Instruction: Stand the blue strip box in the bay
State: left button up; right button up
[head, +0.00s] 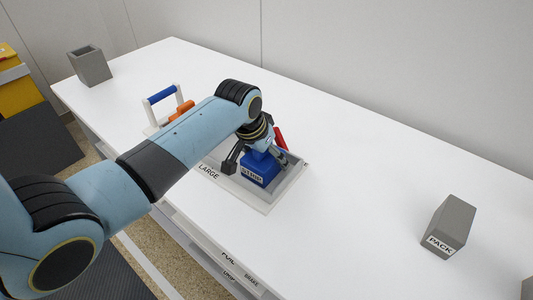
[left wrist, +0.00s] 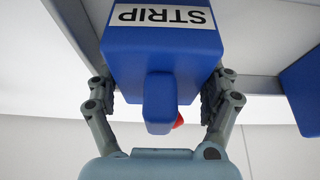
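The blue strip box (head: 259,172), labelled STRIP, is at the grey-white tray (head: 268,206) marked LARGE in the head view. In the left wrist view the box (left wrist: 160,50) fills the upper middle, with a blue knob (left wrist: 160,103) towards me. My left gripper (head: 256,160) is over the box, its fingers spread wide on either side of it. In the left wrist view the gripper (left wrist: 160,92) has clear gaps between its fingers and the knob. Firm contact with the box sides cannot be seen. The bay cannot be told for sure. My right gripper is out of view.
A red part (head: 280,139) stands just behind the box. A carrier with a blue handle (head: 161,94) and an orange item (head: 181,111) is left of the tray. The table between is clear.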

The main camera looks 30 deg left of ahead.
aim_at(254, 163)
pick_arm(q)
jog(key=p+v, duration=0.1)
jog(key=v, duration=1.1)
jog(key=shift+r, duration=0.1)
jog(key=shift+s, duration=0.1)
